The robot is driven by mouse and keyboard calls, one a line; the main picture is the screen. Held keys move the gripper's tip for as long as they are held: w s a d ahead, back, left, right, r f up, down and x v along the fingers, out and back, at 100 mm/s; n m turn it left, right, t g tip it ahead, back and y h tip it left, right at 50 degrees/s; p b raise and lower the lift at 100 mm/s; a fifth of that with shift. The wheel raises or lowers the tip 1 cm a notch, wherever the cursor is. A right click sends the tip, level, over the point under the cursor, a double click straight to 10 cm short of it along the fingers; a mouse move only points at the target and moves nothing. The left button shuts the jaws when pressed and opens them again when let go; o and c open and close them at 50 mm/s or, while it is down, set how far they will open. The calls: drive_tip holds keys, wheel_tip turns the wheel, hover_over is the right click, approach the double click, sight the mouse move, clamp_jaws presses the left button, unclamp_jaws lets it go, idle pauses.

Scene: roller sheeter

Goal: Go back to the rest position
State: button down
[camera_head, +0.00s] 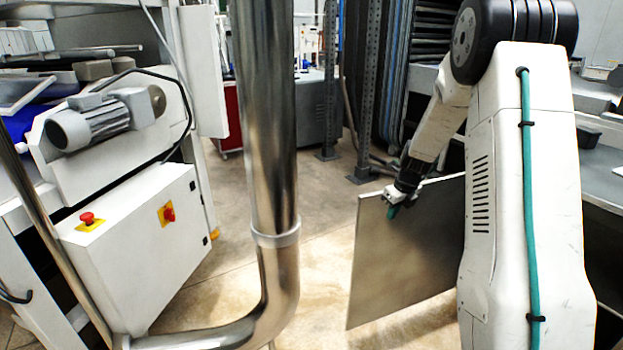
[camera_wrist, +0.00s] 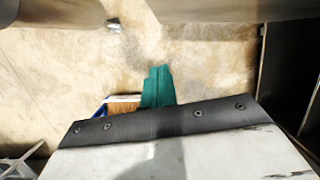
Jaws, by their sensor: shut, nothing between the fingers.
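My gripper (camera_head: 393,211) hangs low at the end of my arm, right of centre in the head view, with its teal fingertips pointing down. A flat grey plate (camera_head: 405,265) shows behind and below it; I cannot tell whether they touch. In the wrist view my gripper's teal fingers (camera_wrist: 158,88) are shut together with nothing between them. Pale concrete floor (camera_wrist: 200,75) lies beyond them. A small blue-edged thing with a brown middle (camera_wrist: 123,106) shows beside the fingers, partly hidden by the dark wrist edge.
A white machine cabinet (camera_head: 150,255) with red buttons and a motor (camera_head: 90,125) stands at the left. A thick steel pipe (camera_head: 265,120) runs down the middle and bends left at the bottom. Grey worktops (camera_head: 605,180) lie at the right. Open floor (camera_head: 320,190) shows between.

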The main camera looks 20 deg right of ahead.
drive_tip(key=s+a+r+n, duration=0.7)
drive_tip(key=s+a+n, duration=0.2)
drive_tip(key=s+n, duration=0.2)
drive_tip(key=s+a+r+n+g, duration=0.1)
drive_tip(key=s+a+r+n, duration=0.6)
drive_tip(key=s+a+n, duration=0.3)
drive_tip(key=s+a+r+n, duration=0.8)
drive_tip(key=s+a+n, duration=0.1)
drive_tip(key=s+n, duration=0.4)
drive_tip(key=shift+s+a, duration=0.15)
drive_tip(key=shift+s, duration=0.1)
